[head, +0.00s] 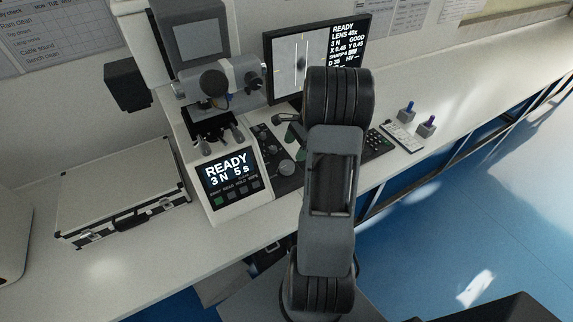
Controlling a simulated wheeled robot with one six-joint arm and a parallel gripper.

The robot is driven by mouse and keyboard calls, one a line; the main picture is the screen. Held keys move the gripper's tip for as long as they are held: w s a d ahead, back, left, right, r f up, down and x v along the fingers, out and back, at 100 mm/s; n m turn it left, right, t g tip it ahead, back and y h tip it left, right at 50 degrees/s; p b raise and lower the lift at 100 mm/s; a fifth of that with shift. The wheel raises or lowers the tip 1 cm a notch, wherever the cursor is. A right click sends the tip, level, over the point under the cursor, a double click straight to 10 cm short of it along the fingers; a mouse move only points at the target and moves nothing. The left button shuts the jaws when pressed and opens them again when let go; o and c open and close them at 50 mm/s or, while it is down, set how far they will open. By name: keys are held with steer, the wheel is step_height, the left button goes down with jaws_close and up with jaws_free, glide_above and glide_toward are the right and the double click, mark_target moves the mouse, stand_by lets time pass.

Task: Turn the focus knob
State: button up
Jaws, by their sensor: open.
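The hardness tester (207,85) stands against the wall on the bench, with a lens turret and a small stage. To the right of its front display is a dark control panel (262,140) with a large grey round knob (286,167) and smaller knobs. No label is readable, so I cannot tell for sure which is the focus knob. My arm stands in front of the panel and hides its right part. My gripper (288,131) shows only partly, to the left of the arm above the panel, open and with nothing seen in it. I cannot tell whether it touches a knob.
The front display (227,173) reads READY, 3 N, 5 s. A monitor (318,55) behind shows READY and lens 40x. A silver case (122,192) lies at left. The bench beyond is clear.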

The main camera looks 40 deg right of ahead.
mark_target(287, 165)
steer(key=x, duration=0.8)
steer(key=shift+a+f+p, duration=0.15)
steer(key=shift+f+p, duration=0.15)
steer(key=shift+p, duration=0.05)
steer(key=shift+c, duration=0.2)
steer(key=c, duration=0.9)
